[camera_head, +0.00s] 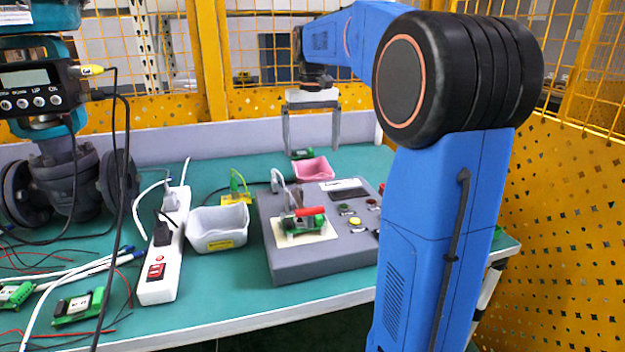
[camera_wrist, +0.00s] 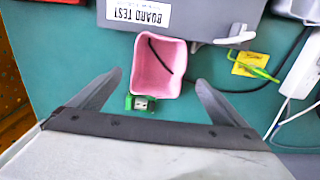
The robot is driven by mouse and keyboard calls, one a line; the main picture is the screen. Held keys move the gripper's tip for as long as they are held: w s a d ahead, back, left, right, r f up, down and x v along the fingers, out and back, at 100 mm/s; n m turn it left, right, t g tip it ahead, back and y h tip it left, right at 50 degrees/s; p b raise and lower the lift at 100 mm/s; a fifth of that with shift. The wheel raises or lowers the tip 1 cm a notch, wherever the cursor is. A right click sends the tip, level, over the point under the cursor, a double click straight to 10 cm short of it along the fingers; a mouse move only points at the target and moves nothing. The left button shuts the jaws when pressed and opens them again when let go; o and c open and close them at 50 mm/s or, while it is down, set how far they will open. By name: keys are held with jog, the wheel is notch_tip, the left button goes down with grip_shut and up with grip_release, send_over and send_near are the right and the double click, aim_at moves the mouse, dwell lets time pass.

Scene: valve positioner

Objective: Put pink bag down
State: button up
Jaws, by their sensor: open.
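The pink thing (camera_head: 313,169) looks like a small open-topped bin, not a soft bag. It sits on the green table behind the grey test box. In the wrist view the pink bin (camera_wrist: 157,80) lies ahead of my fingers, with a thin black strip or cable inside it. My gripper (camera_head: 311,148) is open and empty, pointing down above the back of the table. In the wrist view its fingers (camera_wrist: 158,78) are spread to either side of the bin's near end, with gaps. A small green board with a metal plug (camera_wrist: 140,102) is beside the bin's near edge.
The grey test box (camera_head: 290,255) stands in front of the pink bin. A light grey bin (camera_head: 219,240) and a white power strip (camera_head: 163,255) are to the left, with loose cables. A valve (camera_head: 68,190) is at far left. Yellow mesh fencing (camera_head: 560,200) stands at the right.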

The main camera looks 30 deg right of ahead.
aim_at(312, 165)
jog(key=shift+w+d+f, duration=0.1)
jog(key=shift+f, duration=1.8)
jog(key=shift+d+f, duration=0.1)
jog(key=shift+f, duration=1.75)
jog(key=c, duration=1.1)
jog(key=shift+r, duration=0.15)
